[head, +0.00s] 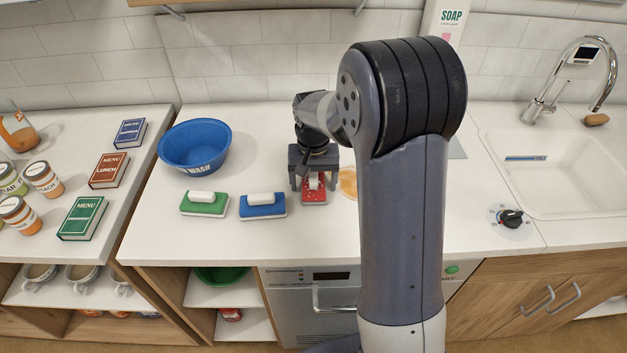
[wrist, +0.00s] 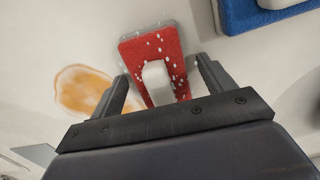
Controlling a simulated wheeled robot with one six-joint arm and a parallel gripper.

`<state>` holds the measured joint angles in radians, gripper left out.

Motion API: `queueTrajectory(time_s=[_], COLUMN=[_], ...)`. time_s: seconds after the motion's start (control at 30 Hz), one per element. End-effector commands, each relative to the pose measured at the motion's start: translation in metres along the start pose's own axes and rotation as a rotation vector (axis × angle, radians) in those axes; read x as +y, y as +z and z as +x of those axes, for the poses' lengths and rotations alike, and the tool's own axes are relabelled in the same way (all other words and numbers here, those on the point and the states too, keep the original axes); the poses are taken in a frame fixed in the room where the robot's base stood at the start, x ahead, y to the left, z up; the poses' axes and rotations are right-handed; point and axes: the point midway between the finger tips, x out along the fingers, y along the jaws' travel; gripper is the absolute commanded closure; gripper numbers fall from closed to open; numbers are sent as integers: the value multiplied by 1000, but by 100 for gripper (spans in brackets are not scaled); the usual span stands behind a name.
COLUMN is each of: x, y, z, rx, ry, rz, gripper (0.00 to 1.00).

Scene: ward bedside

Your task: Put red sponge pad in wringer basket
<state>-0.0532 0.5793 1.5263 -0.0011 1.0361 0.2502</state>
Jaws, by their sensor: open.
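The red sponge pad (head: 314,196) lies on the white counter, with white specks on its red face and a white grip block on top. In the wrist view the red sponge pad (wrist: 137,53) reaches in between the fingers of my gripper (wrist: 162,90). No wringer basket is recognisable; a blue bowl marked WASH (head: 193,147) stands at the back left of the counter. My arm hides part of the counter.
A blue pad (head: 262,206) and a green pad (head: 204,204) lie left of the red one. An orange-brown stain (head: 349,182) is just right of it. The sink (head: 545,170) and a dial (head: 511,218) are at the right. The front counter strip is clear.

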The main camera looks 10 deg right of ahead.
Motion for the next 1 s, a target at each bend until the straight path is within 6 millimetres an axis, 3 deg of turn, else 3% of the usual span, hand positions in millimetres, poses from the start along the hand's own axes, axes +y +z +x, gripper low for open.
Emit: queueTrajectory(time_s=[0.17,0.5,0.67,0.83,1.0], x=[0,0,0,1,4], y=[-1,-1,-1,5,22], z=[-24,-95,-115,-122,-123], rx=[5,5,3,42,196], ry=[-1,-1,-1,3,11], rz=[0,0,0,2,5], gripper=[23,23,23,37,50])
